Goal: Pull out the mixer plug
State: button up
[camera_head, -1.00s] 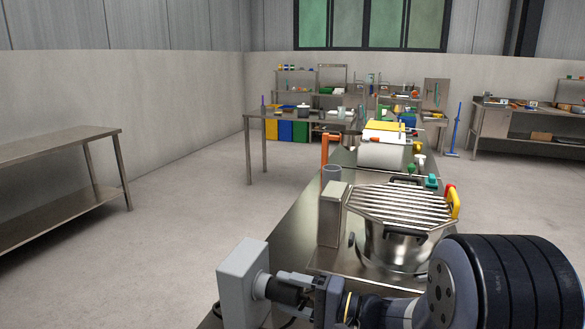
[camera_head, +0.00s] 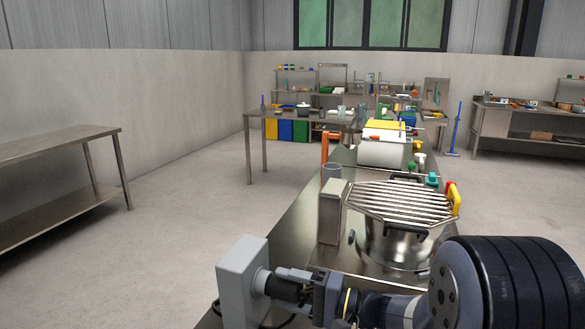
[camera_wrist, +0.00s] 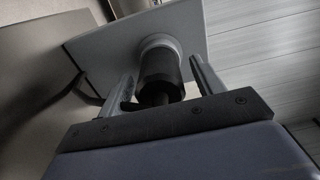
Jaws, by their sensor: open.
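The mixer plug (camera_head: 286,289) is a black cylinder set in a pale round collar on a grey socket box (camera_head: 240,272) at the bottom of the head view. In the wrist view the plug (camera_wrist: 158,75) points from the box (camera_wrist: 105,45) toward my wrist. My gripper (camera_wrist: 161,74) is open, with one finger on each side of the plug. Gaps show between the fingers and the plug in the wrist view. My gripper (camera_head: 290,286) also shows at the plug in the head view. The mixer (camera_head: 392,235), a steel bowl under a barred guard, stands to the right.
The socket box stands by a steel bench (camera_head: 285,235) that runs away from me. A grey upright housing (camera_head: 332,212) stands beside the mixer bowl. A white machine (camera_head: 384,154) is farther along. Another steel table (camera_head: 60,145) is at the left, with open floor between.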

aim_at(306, 292)
jog(key=shift+b, duration=0.4)
jog(key=shift+c, duration=0.5)
jog(key=c, duration=1.1)
jog(key=o, duration=0.6)
jog(key=c, duration=0.5)
jog(key=shift+s+d, duration=0.15)
jog(key=shift+d, duration=0.3)
jog(key=shift+b+v, duration=0.35)
jog(key=shift+v, duration=0.8)
